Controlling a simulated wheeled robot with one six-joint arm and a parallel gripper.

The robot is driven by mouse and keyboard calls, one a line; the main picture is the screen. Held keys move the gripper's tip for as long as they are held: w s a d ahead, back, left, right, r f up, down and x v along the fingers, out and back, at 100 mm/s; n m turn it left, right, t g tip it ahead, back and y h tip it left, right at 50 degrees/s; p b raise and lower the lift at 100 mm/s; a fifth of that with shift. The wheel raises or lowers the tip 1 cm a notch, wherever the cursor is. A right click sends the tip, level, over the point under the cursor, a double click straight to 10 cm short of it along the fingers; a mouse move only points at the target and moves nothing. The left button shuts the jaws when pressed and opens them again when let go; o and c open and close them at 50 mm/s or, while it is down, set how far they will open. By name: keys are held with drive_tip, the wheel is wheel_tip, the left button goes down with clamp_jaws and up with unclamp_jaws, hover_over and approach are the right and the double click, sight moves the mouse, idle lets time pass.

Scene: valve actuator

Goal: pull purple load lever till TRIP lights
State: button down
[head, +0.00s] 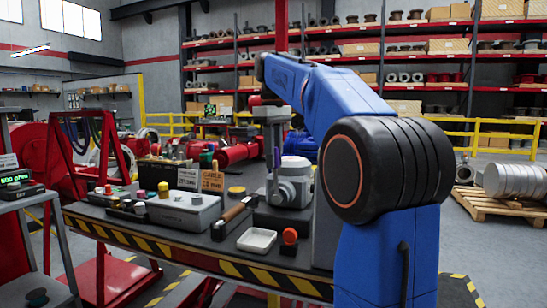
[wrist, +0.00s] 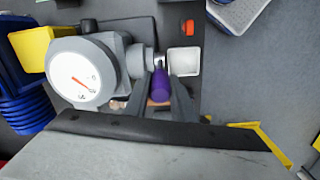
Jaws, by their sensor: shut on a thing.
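The purple load lever (wrist: 160,85) shows in the wrist view, between the two grey fingers of my gripper (wrist: 161,76). The fingers are shut on it. The lever joins the grey actuator body (wrist: 135,58) at its upper end. A white round dial (wrist: 82,80) with a red needle faces the wrist camera, left of the lever. I cannot make out a TRIP light in either view.
The bench (head: 150,225) has a black-and-yellow front edge. A white tray (head: 257,241), an orange-red knob (head: 290,237) and a grey control box (head: 185,208) sit near the actuator. A green-lit display (head: 15,178) stands at far left.

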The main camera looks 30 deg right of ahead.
drive_tip(key=shift+w+a+f+g+h, duration=0.2)
drive_tip(key=shift+w+a+g+h, duration=0.6)
drive_tip(key=shift+w+g, duration=0.25)
drive_tip(key=shift+w, duration=0.1)
drive_tip(key=c, duration=1.5)
unclamp_jaws()
